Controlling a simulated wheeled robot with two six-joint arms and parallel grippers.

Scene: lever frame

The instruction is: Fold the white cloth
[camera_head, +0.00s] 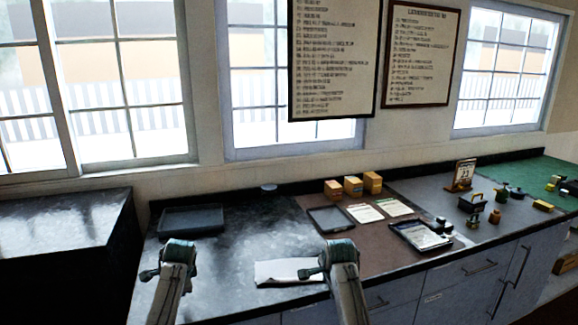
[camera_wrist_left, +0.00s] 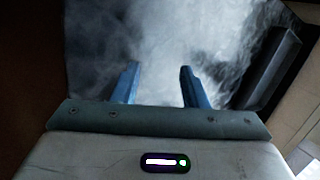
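The white cloth (camera_head: 284,271) lies on the dark worktop near its front edge, flat and low, in the head view. Its right end is hidden behind my right arm. My left gripper (camera_head: 174,254) is left of the cloth and apart from it. In the left wrist view its two blue fingers (camera_wrist_left: 158,74) stand apart with nothing between them, over the bare mottled worktop. My right gripper (camera_head: 338,254) is at the cloth's right end. Its fingers are mostly hidden, and I cannot tell whether it touches the cloth.
A dark tray (camera_head: 191,220) lies behind my left gripper. The worktop between the dark tray and the cloth is clear.

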